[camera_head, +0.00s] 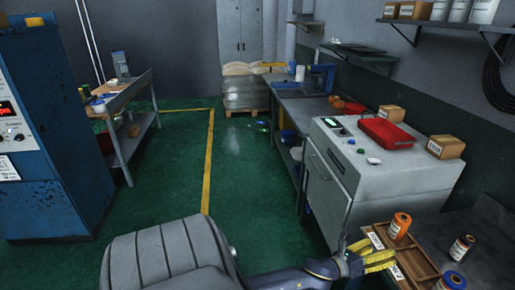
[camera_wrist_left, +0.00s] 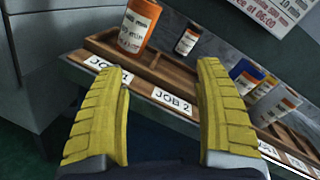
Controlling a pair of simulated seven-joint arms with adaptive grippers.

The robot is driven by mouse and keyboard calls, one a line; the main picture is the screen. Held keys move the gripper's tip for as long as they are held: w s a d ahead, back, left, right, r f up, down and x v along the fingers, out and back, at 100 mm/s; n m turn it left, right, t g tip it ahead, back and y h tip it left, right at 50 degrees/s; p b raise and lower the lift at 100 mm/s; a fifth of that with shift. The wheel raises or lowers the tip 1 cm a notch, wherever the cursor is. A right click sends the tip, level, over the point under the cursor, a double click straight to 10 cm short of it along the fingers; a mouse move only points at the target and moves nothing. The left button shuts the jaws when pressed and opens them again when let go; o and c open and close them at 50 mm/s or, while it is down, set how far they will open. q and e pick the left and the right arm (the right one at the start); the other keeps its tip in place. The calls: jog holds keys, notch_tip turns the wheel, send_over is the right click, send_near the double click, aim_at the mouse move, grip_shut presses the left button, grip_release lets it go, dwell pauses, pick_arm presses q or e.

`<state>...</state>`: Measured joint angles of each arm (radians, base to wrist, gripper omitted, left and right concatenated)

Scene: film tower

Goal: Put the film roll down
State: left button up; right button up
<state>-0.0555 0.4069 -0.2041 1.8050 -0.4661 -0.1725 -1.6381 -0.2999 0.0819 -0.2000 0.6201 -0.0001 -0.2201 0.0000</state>
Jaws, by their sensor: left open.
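An orange film roll (camera_head: 399,226) with a white label stands upright at the far end of the wooden tray (camera_head: 421,262). In the left wrist view the orange roll (camera_wrist_left: 138,28) is behind the JOB 1 label, which one finger partly covers; the JOB 2 label (camera_wrist_left: 172,102) is clear. My left gripper (camera_head: 385,248) is open and empty at the tray's front edge, a little short of the roll. In the left wrist view its yellow fingers (camera_wrist_left: 160,65) are spread wide with nothing between them. My right gripper is not in view.
A dark roll (camera_head: 462,247) and a blue-topped roll (camera_head: 450,281) stand beyond the tray on the dark bench. Several more rolls (camera_wrist_left: 262,95) show at right in the wrist view. A grey machine (camera_head: 375,165) with a red tray (camera_head: 387,132) stands to the left of the bench.

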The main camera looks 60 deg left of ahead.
pick_arm(q)
jog(key=s+d+f+n, duration=0.1)
jog(key=f+n, duration=0.1)
jog(key=n, duration=0.1)
jog(key=s+d+f+n, duration=0.2)
jog(key=n, duration=0.2)
jog(key=s+d+f+n+g, duration=0.1)
jog(key=d+f+n, duration=0.1)
jog(key=n, duration=0.1)
jog(key=shift+s+n, duration=0.15)
jog(key=shift+n, duration=0.15)
jog(key=s+a+f+n+g+y, duration=0.1)
jog(key=s+f+n+g, duration=0.45)
jog(key=f, duration=0.95)
jog(key=s+a+f+n+g+y, duration=0.1)
jog(key=s+f+n, duration=0.2)
jog(key=s+f, duration=0.85)
jog(key=s+f+n+g, duration=0.4)
jog(key=s+f, duration=0.8)
jog(key=f, duration=0.5)
jog(key=s+f+n+g, duration=0.2)
jog(key=s+f, duration=0.2)
jog(key=s, duration=0.8)
jog(key=s+f+n+g, duration=0.2)
jog(key=s+f, duration=0.2)
jog(key=s, duration=0.7)
jog(key=shift+s+f+n+g+y, duration=0.25)
jog(key=shift+s+n+g+y, duration=0.1)
jog(key=shift+y, duration=0.05)
